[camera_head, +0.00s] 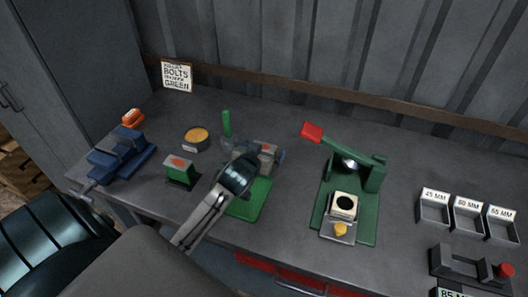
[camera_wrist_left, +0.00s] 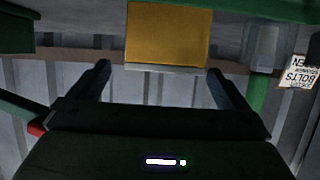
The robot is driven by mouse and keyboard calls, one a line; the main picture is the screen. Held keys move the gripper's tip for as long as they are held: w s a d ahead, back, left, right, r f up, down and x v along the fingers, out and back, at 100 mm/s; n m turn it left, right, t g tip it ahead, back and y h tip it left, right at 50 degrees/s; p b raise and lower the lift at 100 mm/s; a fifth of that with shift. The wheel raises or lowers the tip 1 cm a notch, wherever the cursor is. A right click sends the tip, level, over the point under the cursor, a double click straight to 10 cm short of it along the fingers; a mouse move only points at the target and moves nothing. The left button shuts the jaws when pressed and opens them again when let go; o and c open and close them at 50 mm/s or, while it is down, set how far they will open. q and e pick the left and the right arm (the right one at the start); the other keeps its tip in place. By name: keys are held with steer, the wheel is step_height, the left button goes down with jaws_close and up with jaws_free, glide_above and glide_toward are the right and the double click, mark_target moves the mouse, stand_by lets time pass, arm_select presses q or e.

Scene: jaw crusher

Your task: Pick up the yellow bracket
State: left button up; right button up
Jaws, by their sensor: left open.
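A flat yellow plate, which looks like the yellow bracket (camera_wrist_left: 168,33), shows at the top of the left wrist view with a pale grey strip along its lower edge. My left gripper (camera_wrist_left: 160,78) is open, with one finger on each side below the plate and a gap between them. In the head view my left gripper (camera_head: 241,150) is at the machine on the green base (camera_head: 248,206), and my arm hides much of it. I cannot make out the plate there. My right gripper is not in view.
A green lever press (camera_head: 370,173) with a red handle and a small yellow piece (camera_head: 341,229) stands to the right. A blue vise (camera_head: 122,157), a round tin (camera_head: 196,140) and a green block (camera_head: 180,172) are left. Labelled bins (camera_head: 433,210) stand far right.

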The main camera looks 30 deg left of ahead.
mark_target(264, 146)
arm_select(q)
steer(key=x, duration=0.1)
steer(key=p+x, duration=0.1)
steer(key=x, duration=0.1)
steer(key=shift+w+a, duration=0.15)
steer(key=shift+a, duration=0.15)
steer(key=shift+w+a+f, duration=0.1)
steer(key=shift+w+f, duration=0.2)
steer(key=shift+w, duration=0.2)
steer(key=c, duration=1.5)
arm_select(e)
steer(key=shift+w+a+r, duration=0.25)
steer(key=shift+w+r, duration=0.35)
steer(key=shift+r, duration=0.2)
arm_select(q)
steer(key=shift+r, duration=0.15)
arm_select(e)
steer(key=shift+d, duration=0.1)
